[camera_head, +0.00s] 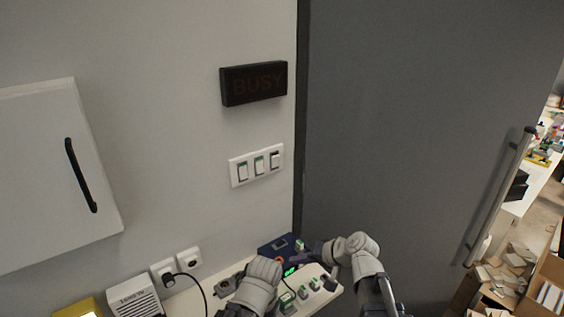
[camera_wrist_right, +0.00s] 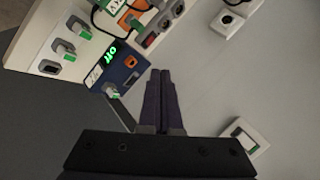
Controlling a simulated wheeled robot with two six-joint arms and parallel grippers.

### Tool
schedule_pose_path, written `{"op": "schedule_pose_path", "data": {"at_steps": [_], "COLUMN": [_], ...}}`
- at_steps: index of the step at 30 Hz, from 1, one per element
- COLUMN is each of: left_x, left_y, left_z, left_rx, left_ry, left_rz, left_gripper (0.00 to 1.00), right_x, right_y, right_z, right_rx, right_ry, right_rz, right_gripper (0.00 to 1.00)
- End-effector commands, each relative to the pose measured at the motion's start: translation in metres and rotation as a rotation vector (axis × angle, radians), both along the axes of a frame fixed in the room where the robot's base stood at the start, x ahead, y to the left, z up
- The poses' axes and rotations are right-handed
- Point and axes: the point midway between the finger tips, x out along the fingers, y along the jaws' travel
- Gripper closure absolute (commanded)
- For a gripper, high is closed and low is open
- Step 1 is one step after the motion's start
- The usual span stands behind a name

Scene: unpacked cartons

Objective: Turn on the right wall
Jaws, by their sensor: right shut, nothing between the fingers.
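A white wall switch panel (camera_head: 256,164) with three rockers is on the light wall, left of the grey door. Its right rocker (camera_head: 275,160) is nearest the door. Part of a white switch plate (camera_wrist_right: 246,138) also shows at the lower right of the right wrist view. My right gripper (camera_head: 307,256) is below the panel, apart from it, in front of the cluttered shelf. In the right wrist view its dark fingers (camera_wrist_right: 163,100) are together and empty.
An unlit BUSY sign (camera_head: 254,83) is above the panel. A white cabinet (camera_head: 55,165) is at left, with sockets (camera_head: 176,268) below. Devices crowd the shelf (camera_head: 325,291) under my arms. The grey door (camera_head: 405,140) has a long handle (camera_head: 500,195). The wall around the panel is clear.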

Motion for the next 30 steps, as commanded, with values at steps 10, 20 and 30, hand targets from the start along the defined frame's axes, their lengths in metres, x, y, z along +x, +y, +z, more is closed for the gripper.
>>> {"op": "schedule_pose_path", "data": {"at_steps": [10,20,30], "left_x": [0.000,0.000,0.000], "left_y": [0.000,0.000,0.000], "left_z": [0.000,0.000,0.000], "left_rx": [0.000,0.000,0.000], "left_ry": [0.000,0.000,0.000], "left_rz": [0.000,0.000,0.000], "left_gripper": [0.50,0.50,0.50], "right_x": [0.079,0.114,0.118], "right_y": [0.004,-0.028,-0.034], "right_z": [0.111,0.165,0.172], "right_rx": [0.562,0.867,0.912], "right_ry": [-0.196,-0.252,-0.256], "right_rz": [-0.250,-0.431,-0.459], "right_gripper": [1.00,1.00,1.00]}}
